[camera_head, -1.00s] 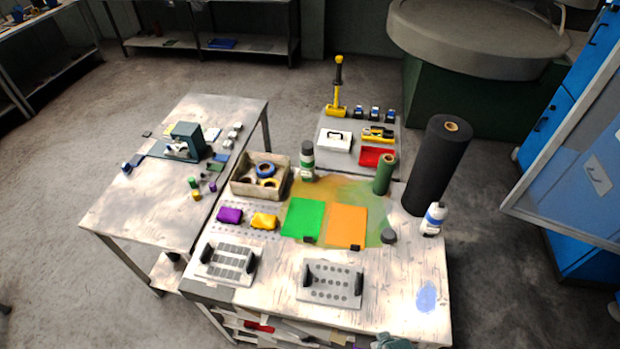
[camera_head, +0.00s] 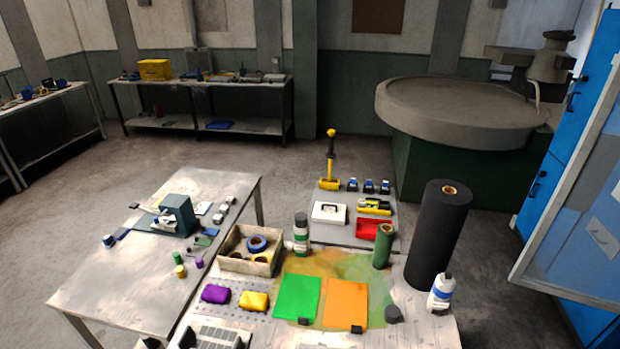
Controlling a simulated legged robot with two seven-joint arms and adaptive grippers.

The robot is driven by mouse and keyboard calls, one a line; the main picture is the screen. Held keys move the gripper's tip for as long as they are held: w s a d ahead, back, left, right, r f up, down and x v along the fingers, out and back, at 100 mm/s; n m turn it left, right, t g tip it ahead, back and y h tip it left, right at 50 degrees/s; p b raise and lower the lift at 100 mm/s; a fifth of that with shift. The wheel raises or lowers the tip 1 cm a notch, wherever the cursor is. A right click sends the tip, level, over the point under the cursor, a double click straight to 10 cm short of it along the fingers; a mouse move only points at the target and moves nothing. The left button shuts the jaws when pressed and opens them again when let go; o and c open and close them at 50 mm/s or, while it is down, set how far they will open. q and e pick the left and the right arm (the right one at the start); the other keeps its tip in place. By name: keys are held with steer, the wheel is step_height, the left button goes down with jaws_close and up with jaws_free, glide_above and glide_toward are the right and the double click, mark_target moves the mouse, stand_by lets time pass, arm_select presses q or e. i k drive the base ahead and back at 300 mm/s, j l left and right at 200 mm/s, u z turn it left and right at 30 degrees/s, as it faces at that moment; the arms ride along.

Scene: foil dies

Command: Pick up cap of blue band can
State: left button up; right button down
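A white can with a blue band (camera_head: 441,292) stands at the right edge of the near table, beside the foot of a tall black roll. A dark grey round disc (camera_head: 393,314), which looks like a loose cap, lies flat on the table to the left of the can. Another white can with a green band (camera_head: 301,234) stands farther back with a dark cap on its top. Neither of my grippers shows in this view.
The tall black roll (camera_head: 437,235) and a green roll (camera_head: 382,246) stand behind the disc. Green (camera_head: 298,296) and orange (camera_head: 346,303) sheets lie to its left. A box of tape rolls (camera_head: 250,262) and purple (camera_head: 215,293) and yellow pieces lie farther left.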

mark_target(393, 313)
steer(key=z, duration=1.25)
